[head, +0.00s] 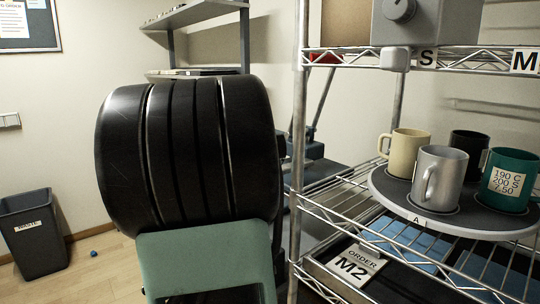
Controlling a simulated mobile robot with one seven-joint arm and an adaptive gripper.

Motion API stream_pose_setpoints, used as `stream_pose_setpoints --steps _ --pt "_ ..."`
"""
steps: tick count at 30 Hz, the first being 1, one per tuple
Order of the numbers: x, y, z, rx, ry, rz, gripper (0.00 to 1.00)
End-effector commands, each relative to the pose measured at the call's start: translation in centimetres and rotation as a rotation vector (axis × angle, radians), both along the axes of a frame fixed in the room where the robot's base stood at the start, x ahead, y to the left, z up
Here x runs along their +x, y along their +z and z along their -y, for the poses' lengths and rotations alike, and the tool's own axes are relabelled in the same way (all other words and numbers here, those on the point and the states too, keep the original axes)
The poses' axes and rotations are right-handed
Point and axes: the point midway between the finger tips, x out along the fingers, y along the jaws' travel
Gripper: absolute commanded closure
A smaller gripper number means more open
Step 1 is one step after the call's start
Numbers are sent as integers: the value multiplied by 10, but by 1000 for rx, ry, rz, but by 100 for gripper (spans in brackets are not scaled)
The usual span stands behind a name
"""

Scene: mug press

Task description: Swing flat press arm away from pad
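What looks like part of the flat press shows behind the wire rack's left post. I see a dark blue-grey base (308,147), a thin slanted grey bar (325,97) and a red piece (323,59) near the top. A large black ribbed form above a green part hides much of the area to its left. I cannot tell whether that form is mine. I cannot make out the pad, or whether the press arm lies over it. My gripper's fingers are not in view.
A wire rack (303,90) stands at the right. Its round turntable (420,219) carries cream (409,153), silver (439,180), black (468,152) and green (510,180) mugs. Below lies an M2 order card (352,265). A waste bin (34,235) stands left, with floor between.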

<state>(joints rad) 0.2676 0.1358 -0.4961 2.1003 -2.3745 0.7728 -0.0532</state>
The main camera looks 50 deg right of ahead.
Motion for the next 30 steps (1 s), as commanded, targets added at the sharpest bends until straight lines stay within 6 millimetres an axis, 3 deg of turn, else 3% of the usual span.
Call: stream_pose_setpoints --steps 8,9,14,30 --pt "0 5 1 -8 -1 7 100" --pt "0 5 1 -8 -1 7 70" --pt "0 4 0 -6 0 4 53" --pt "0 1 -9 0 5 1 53"
